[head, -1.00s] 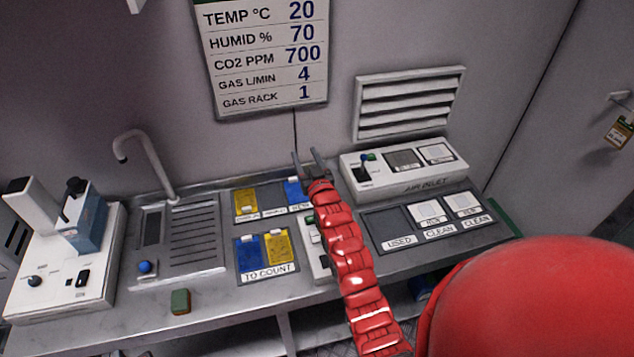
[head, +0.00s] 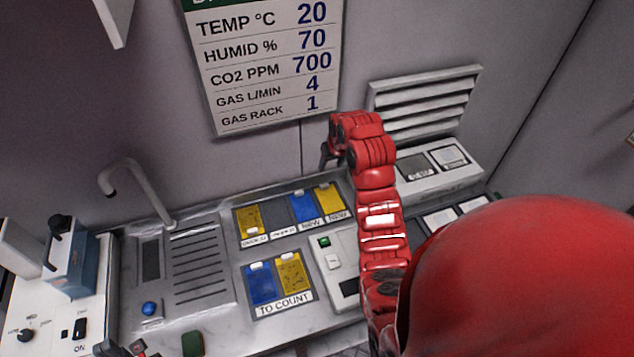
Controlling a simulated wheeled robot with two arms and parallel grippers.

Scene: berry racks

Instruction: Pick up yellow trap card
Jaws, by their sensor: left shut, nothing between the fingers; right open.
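Yellow trap cards lie in the bench trays. A spotted yellow card (head: 290,272) is in the TO COUNT tray, right of a blue card (head: 261,284). Another yellow card (head: 249,220) is in the back tray's left slot. A plain yellow card (head: 330,199) is in its right slot, beside a blue card (head: 303,209). My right gripper (head: 326,156) is raised behind the back tray near the wall, open and apart from the cards; its wrist partly hides it. My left gripper (head: 122,349) barely shows at the bottom left edge, shut and empty.
A tap (head: 135,180) and drain grille (head: 198,265) are left of the trays. A white instrument (head: 60,325) stands far left. A green block (head: 192,344) lies at the front edge. A switch box (head: 335,262) adjoins TO COUNT; my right arm hides part of the bench.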

